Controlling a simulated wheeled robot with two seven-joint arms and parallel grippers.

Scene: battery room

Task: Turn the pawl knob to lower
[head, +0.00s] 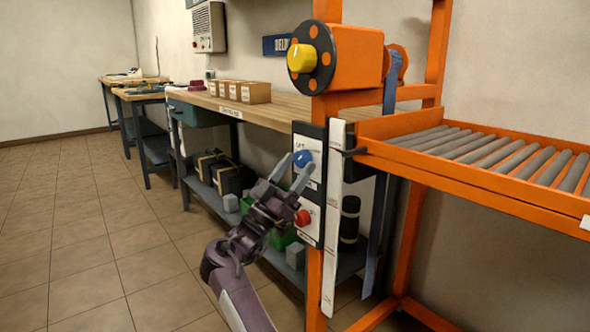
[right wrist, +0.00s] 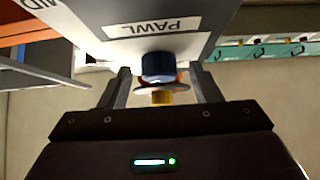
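The blue pawl knob (head: 302,158) is on a white and black panel (head: 309,135) on the orange post. My right gripper (head: 293,168) is at this knob, its two fingers spread and pointing up toward it. In the right wrist view, the blue knob (right wrist: 158,67) shows between the open fingers (right wrist: 163,88), with a gap on each side. The upside-down PAWL label (right wrist: 152,28) is beside it. I cannot tell which way the knob is turned. My left gripper is not in view.
A red button (head: 302,218) is lower on the same panel. A yellow knob (head: 301,58) on a black disc is above it. An orange roller conveyor (head: 460,183) is at right. A wooden workbench (head: 285,109) with boxes stands behind. Tiled floor at left is clear.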

